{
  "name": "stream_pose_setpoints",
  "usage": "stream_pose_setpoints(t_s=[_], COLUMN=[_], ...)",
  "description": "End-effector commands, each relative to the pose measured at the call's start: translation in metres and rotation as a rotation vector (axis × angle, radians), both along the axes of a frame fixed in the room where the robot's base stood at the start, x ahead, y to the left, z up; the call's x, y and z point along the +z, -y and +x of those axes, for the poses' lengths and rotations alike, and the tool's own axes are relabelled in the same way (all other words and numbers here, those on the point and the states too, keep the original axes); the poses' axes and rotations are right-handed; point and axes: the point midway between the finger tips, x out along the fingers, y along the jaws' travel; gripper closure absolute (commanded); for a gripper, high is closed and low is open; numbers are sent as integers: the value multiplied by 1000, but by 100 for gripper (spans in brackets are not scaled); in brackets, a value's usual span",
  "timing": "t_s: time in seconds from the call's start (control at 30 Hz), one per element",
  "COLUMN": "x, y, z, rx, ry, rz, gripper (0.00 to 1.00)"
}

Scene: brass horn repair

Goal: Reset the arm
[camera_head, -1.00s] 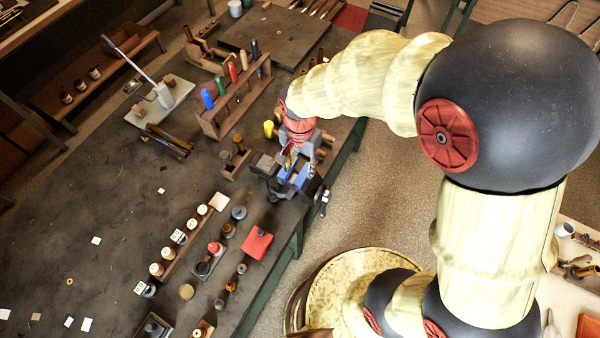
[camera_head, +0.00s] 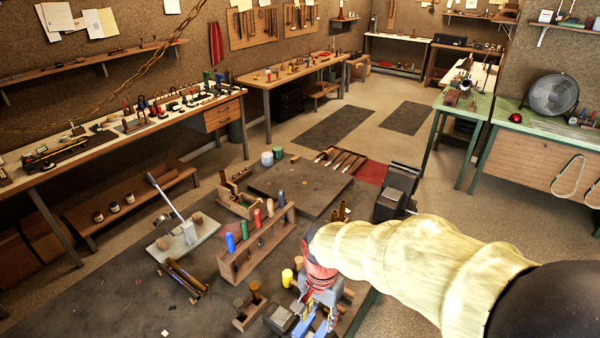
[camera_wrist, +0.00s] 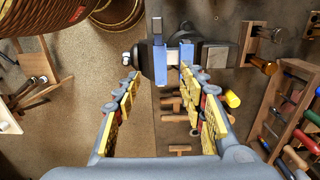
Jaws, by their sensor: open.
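My gripper (camera_head: 320,298) is at the bottom of the head view, over the bench edge, with my arm reaching in from the right. In the wrist view my gripper (camera_wrist: 159,76) is open, its yellow-padded fingers wide apart with nothing held between them. A blue and grey vise (camera_wrist: 173,62) lies just beyond the fingertips in the wrist view. In the head view the vise (camera_head: 280,318) is partly hidden by my gripper and cut by the lower edge.
A dark workbench (camera_head: 110,308) fills the lower left. It bears a wooden rack (camera_head: 236,264) of coloured-handled tools and a pale board (camera_head: 205,232). Side benches (camera_head: 255,84) line the walls. Open floor (camera_head: 290,136) lies between them.

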Motion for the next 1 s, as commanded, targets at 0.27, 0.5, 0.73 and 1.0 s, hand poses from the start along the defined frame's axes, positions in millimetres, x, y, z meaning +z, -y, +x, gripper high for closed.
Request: stream_pose_setpoints(t_s=[0.27, 0.5, 0.73, 1.0], x=[-5, 9, 25, 28], y=[4, 21, 55, 100], z=[-12, -44, -74, -114], rx=[218, 527, 729, 729], ry=[-27, -8, 125, 361], rz=[-6, -1, -22, -112], gripper=[59, 59, 59, 59])
